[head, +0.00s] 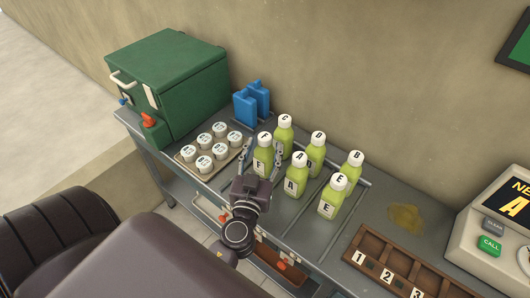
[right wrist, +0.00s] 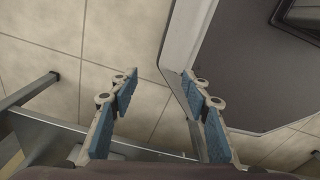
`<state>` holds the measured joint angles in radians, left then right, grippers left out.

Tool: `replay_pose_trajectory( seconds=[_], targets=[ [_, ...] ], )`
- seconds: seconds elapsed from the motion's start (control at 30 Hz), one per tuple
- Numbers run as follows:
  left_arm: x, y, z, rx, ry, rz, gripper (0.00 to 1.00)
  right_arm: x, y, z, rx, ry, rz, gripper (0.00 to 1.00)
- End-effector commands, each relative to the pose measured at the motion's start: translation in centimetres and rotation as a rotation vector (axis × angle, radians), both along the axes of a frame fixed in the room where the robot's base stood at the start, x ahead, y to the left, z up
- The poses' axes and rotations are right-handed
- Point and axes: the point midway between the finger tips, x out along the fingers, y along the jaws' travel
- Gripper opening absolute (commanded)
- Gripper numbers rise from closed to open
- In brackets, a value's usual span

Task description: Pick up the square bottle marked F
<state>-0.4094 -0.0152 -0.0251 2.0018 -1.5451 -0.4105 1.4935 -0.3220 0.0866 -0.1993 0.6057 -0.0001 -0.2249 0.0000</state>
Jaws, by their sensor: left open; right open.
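The square bottle marked F (head: 263,160) holds green juice, has a white cap and stands upright at the left front of the bottle group on the grey counter. My left gripper (head: 262,152) is open, with one finger on each side of this bottle. I cannot tell whether the fingers touch it. The gripper's palm is in front of the bottle and hides its lower part. My right gripper (right wrist: 157,84) is open and empty in the right wrist view, above floor tiles and away from the bottles.
Bottles marked C (head: 284,134), D (head: 315,152), A (head: 297,178), B (head: 350,170) and E (head: 332,198) stand close by. A tray of white-lidded cups (head: 206,149) is left of F. Blue containers (head: 246,107) stand behind. A numbered brown rack (head: 385,265) is at right.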

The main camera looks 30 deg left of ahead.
Motion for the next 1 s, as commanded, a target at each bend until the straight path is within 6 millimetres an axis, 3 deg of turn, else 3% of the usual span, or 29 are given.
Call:
replay_pose_trajectory(
  seconds=[0.03,0.23,0.5,0.73,0.93,1.0],
  targets=[
    [0.7,0.4,0.7,0.002,0.000,-0.001,0.48,0.8,0.0,1.2,0.000,-0.011,0.000,0.43],
    [2.4,1.2,0.3,0.001,-0.001,-0.001,0.48,4.1,0.3,2.1,0.007,-0.061,0.001,0.43],
    [2.6,1.3,0.1,0.001,0.001,0.000,0.48,3.7,0.9,2.0,0.013,-0.054,-0.002,0.43],
    [2.6,1.3,0.1,0.000,0.001,0.000,0.24,2.2,1.4,1.9,0.018,-0.032,-0.004,0.43],
    [2.6,1.3,0.1,0.001,0.001,0.000,0.02,2.2,1.3,1.9,0.016,-0.031,-0.003,0.43],
    [2.6,1.3,0.1,0.001,0.001,0.000,0.00,2.3,1.2,1.9,0.014,-0.033,-0.002,0.43]
  ],
)
